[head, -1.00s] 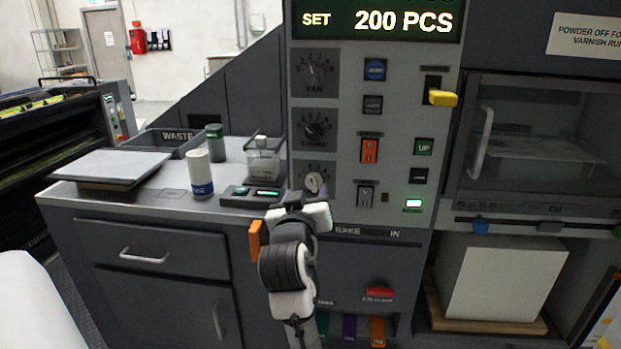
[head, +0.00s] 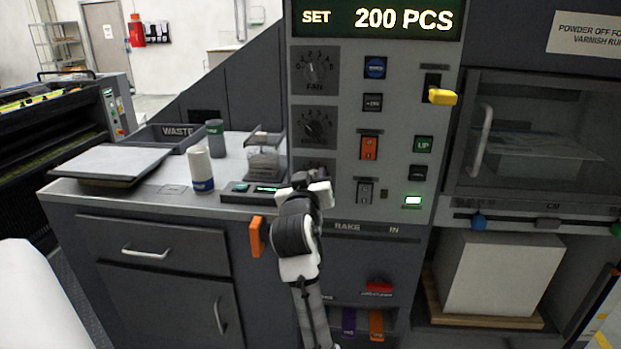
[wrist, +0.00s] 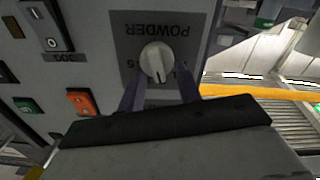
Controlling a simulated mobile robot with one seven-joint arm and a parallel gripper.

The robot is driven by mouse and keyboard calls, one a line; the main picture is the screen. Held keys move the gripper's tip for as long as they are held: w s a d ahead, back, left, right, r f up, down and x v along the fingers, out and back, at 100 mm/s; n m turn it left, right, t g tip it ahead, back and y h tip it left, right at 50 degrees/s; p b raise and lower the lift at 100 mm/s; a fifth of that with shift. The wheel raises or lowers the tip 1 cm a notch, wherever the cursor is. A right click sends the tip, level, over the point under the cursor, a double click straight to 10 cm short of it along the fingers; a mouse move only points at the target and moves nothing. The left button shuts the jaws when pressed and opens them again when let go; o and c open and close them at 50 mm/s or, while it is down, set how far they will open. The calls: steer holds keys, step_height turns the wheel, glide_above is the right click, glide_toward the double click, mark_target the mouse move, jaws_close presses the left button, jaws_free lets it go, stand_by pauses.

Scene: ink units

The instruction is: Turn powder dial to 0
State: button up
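The powder dial (wrist: 157,60) is a pale round knob on a dark square plate in the wrist view, where the panel appears upside down. A dark pointer mark shows near its lower edge; most scale figures are hidden. My gripper (wrist: 158,84) is open, with its two dark fingers apart on either side of the dial's lower edge. I cannot tell whether they touch it. In the head view my gripper (head: 312,178) is in front of the dial and hides it; only the top of its plate shows.
Above are the fan dial (head: 316,68) and another dark dial (head: 317,128). An orange switch (head: 369,147) and a grey rocker switch (head: 365,191) sit just right. A clear container (head: 264,163) and a white cylinder (head: 201,170) stand on the counter to the left.

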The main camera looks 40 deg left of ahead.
steer(key=shift+c, duration=1.3)
steer(key=n+p, duration=0.1)
steer(key=n, duration=0.3)
steer(key=n+p, duration=0.2)
steer(key=n, duration=0.2)
steer(key=a+f+n+p, duration=0.1)
steer(key=n+p, duration=0.1)
steer(key=n, duration=0.1)
steer(key=shift+s+n, duration=0.3)
steer(key=shift+n, duration=0.1)
steer(key=o, duration=1)
steer(key=shift+c, duration=0.2)
